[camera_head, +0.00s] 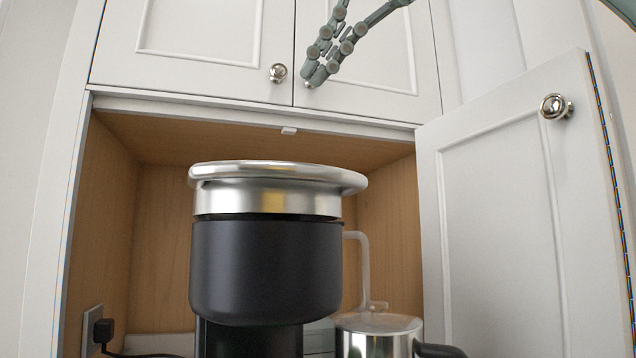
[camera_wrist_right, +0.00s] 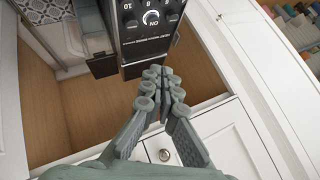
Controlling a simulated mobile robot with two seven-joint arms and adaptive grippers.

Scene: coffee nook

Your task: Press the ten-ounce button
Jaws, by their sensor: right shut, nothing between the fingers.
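The coffee machine (camera_head: 265,265) stands in the open cabinet nook, dark with a silver lid rim on top in the head view. The ten-ounce button itself is small and partly cut off near the 10. My right gripper (camera_head: 309,79) is shut and empty, in front of the upper cabinet doors. In the right wrist view its fingertips (camera_wrist_right: 155,76) are just below the panel, apparently not touching it. My left gripper is not in view.
A metal pitcher (camera_head: 375,335) with a dark handle stands right of the machine. A plug and outlet (camera_head: 98,330) are on the left wall. A white door (camera_head: 500,200) stands open at the right. Upper cabinet doors (camera_head: 210,40) with knobs are close to my right gripper.

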